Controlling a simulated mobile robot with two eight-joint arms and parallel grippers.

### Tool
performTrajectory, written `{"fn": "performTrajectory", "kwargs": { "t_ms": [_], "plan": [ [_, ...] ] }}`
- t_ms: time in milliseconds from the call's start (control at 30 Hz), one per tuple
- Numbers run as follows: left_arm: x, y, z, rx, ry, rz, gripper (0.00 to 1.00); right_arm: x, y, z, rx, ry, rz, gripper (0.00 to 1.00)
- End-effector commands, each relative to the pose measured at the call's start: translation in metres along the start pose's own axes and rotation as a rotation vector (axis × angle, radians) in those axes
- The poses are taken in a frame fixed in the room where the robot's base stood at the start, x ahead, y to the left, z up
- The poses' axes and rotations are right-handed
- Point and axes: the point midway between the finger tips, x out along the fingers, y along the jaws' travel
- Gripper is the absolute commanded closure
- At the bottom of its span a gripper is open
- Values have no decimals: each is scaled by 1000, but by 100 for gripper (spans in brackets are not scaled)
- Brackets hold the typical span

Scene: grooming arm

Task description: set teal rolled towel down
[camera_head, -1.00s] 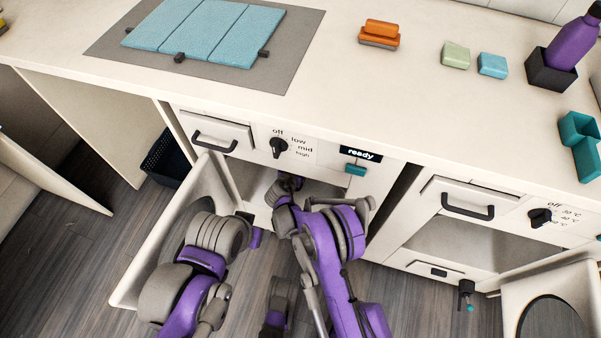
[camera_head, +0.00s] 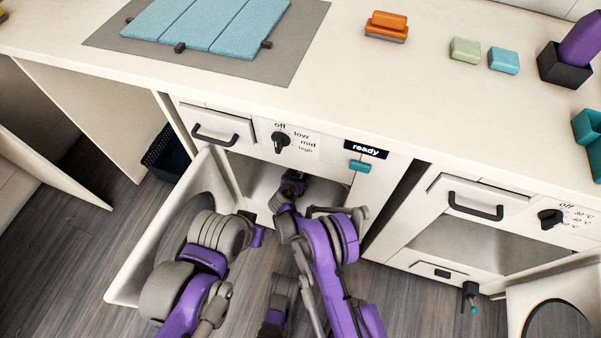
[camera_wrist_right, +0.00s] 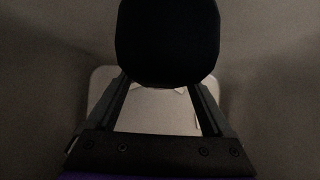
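In the right wrist view, a dark rounded bundle (camera_wrist_right: 168,42) fills the upper middle, where the teal rolled towel would be; the light is too dim to show its colour. My right gripper (camera_wrist_right: 158,88) has its two fingers running up to this bundle, which hides the fingertips; it appears held between them. In the head view, my right arm reaches into the open front of the left machine (camera_head: 265,185), and its gripper is hidden inside. My left gripper (camera_head: 256,237) is by the open round-holed door (camera_head: 130,268); its fingers are not clear.
Blue folded panels (camera_head: 205,22) lie on a grey mat (camera_head: 300,45). Orange blocks (camera_head: 387,24), a green block (camera_head: 465,50) and a blue block (camera_head: 503,60) stand on the counter. The left machine's display (camera_head: 366,149) reads "ready". A second machine (camera_head: 480,240) stands open at right.

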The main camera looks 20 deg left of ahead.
Motion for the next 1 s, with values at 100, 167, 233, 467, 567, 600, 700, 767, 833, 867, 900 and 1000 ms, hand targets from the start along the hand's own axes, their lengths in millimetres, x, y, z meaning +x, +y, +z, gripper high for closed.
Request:
{"fn": "performTrajectory", "kwargs": {
  "t_ms": [100,167,233,467,567,600,700,767,833,867,900,1000],
  "plan": [
    [0,0,0,0,0,0,44,0,0,0,0,0,0,0],
    [0,0,0,0,0,0,44,0,0,0,0,0,0,0],
    [0,0,0,0,0,0,44,0,0,0,0,0,0,0],
    [-8,0,-2,0,3,0,44,-11,-1,-6,-1,0,-1,0],
    [-13,0,-3,0,4,0,44,-30,-1,-6,-1,0,-1,0],
    [-15,0,-4,0,5,0,44,-39,0,-7,-1,0,-2,0],
    [-20,0,-5,0,7,0,44,-62,-1,-7,-1,0,-2,0],
    [-23,0,-6,0,7,0,44,-75,-1,-6,-1,0,-2,0],
    [-26,0,-7,0,8,0,44,-89,-1,-6,-2,0,-2,0],
    [-26,0,-7,0,9,0,44,-94,-1,-6,-2,0,-1,0],
    [-28,0,-8,0,9,0,44,-101,0,-6,-1,0,-1,0],
    [-30,0,-8,0,10,0,44,-114,-1,-5,0,0,-2,0]
  ]
}}
